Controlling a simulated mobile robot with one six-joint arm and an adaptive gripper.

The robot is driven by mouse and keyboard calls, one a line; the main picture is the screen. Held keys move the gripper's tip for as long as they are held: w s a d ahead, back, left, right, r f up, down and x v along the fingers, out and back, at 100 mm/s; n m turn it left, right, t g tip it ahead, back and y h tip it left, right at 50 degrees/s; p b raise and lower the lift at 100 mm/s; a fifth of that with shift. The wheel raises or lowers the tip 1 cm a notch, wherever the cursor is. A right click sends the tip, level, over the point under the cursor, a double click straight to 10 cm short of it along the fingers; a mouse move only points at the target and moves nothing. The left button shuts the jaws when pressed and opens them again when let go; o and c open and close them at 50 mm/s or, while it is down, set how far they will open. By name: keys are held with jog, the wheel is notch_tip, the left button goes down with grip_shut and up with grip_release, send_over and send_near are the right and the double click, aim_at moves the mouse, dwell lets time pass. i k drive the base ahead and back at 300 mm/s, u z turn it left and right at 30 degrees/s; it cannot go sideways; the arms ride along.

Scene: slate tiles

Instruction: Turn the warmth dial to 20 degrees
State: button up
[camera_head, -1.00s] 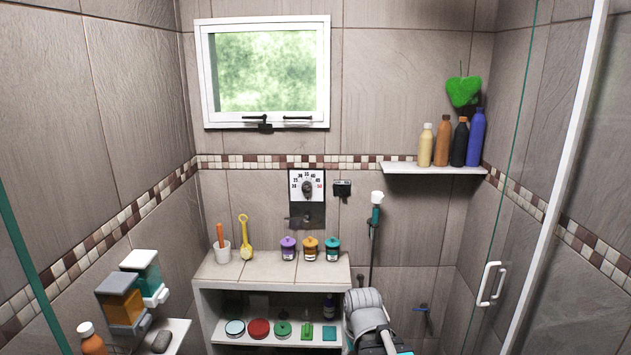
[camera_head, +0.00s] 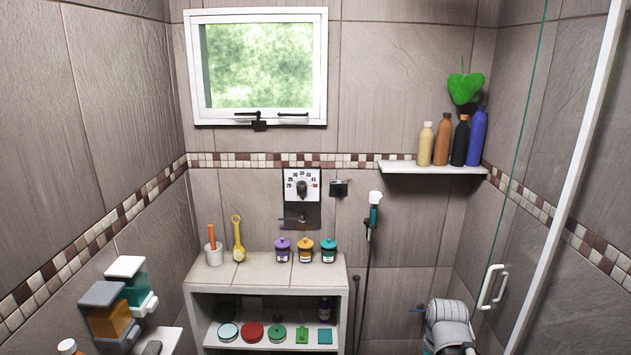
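The warmth dial is a round dark knob (camera_head: 302,188) on a white panel (camera_head: 290,174) on the back wall below the window. Small numbers run in an arc around the knob, with a red mark at the right. Most numbers are too small to read surely, and I cannot tell which one the knob points at. A dark plate (camera_head: 289,222) with a small fitting sits under the panel. Only a grey link of my arm shows at the bottom right, well apart from the dial. My gripper is not in view.
A white shelf unit (camera_head: 344,276) below the dial bears a cup (camera_head: 213,254), a yellow brush (camera_head: 238,240) and three lidded jars (camera_head: 304,251). A black box (camera_head: 340,188) and a hand shower (camera_head: 375,205) are right of the dial. A bottle shelf (camera_head: 430,168) stands farther right.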

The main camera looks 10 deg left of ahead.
aim_at(302, 187)
jog(key=z, duration=0.05)
jog(key=i, duration=1)
jog(key=z, duration=0.05)
